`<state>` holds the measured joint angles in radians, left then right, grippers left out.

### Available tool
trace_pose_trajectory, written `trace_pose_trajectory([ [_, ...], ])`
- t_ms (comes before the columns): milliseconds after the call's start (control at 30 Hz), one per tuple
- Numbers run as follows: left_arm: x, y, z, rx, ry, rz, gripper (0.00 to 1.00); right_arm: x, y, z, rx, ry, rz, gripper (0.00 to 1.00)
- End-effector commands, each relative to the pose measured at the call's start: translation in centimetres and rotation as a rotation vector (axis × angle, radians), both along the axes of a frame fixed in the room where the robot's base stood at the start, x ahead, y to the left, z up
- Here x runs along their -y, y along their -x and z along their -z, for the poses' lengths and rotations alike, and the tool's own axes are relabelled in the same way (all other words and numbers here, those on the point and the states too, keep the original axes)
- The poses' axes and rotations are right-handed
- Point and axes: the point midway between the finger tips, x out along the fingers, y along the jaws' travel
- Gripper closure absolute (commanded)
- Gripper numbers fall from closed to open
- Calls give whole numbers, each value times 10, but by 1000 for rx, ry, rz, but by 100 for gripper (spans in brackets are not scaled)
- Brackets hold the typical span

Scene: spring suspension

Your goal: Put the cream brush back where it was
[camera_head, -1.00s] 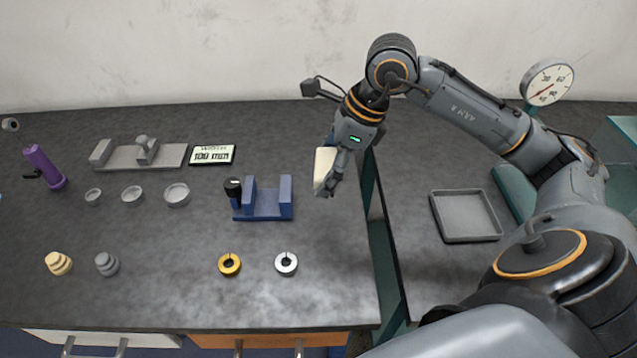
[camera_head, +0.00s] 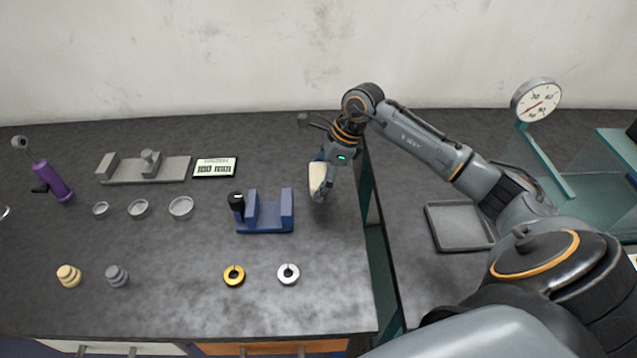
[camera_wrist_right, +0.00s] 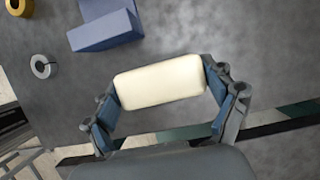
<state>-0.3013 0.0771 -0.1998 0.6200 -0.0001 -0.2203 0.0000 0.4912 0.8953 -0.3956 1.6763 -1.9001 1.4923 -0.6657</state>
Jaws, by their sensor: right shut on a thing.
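The cream brush (camera_head: 318,178) is a pale rounded block held by my right gripper (camera_head: 322,182). It is to the right of the blue fixture, near the right edge of the left dark worktop. In the right wrist view the brush (camera_wrist_right: 160,81) lies crosswise between the two fingers of the right gripper (camera_wrist_right: 163,95), which are shut on its ends. I cannot tell whether the brush touches the worktop. My left gripper is not in view.
A blue fixture (camera_head: 265,222) stands left of the brush. Gold (camera_head: 234,275) and silver (camera_head: 288,274) rings lie nearer the front. A gap separates the worktops; a grey tray (camera_head: 459,226) is on the right one. A dial gauge (camera_head: 536,101) stands far right. Worktop around the rings is clear.

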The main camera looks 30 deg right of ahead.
Motion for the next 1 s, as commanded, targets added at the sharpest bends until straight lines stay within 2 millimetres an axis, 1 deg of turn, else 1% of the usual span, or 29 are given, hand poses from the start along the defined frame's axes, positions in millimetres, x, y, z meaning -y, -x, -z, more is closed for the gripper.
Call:
trace_pose_trajectory([
  [167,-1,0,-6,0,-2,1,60,3,-6,11,-3,-1,1,45],
  [300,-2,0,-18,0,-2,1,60,2,-5,30,-2,-4,2,45],
  [367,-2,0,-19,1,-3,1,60,3,-5,36,-1,-1,1,45],
  [600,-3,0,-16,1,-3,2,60,3,-6,39,2,1,1,45],
  [733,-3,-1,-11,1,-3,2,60,3,-6,43,1,2,1,45],
  [767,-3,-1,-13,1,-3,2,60,3,-6,41,1,2,1,10],
  [800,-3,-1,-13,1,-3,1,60,3,-6,41,1,2,1,2],
  [833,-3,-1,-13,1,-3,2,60,3,-6,41,1,2,1,0],
  [1000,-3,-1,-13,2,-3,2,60,3,-6,41,0,1,0,0],
])
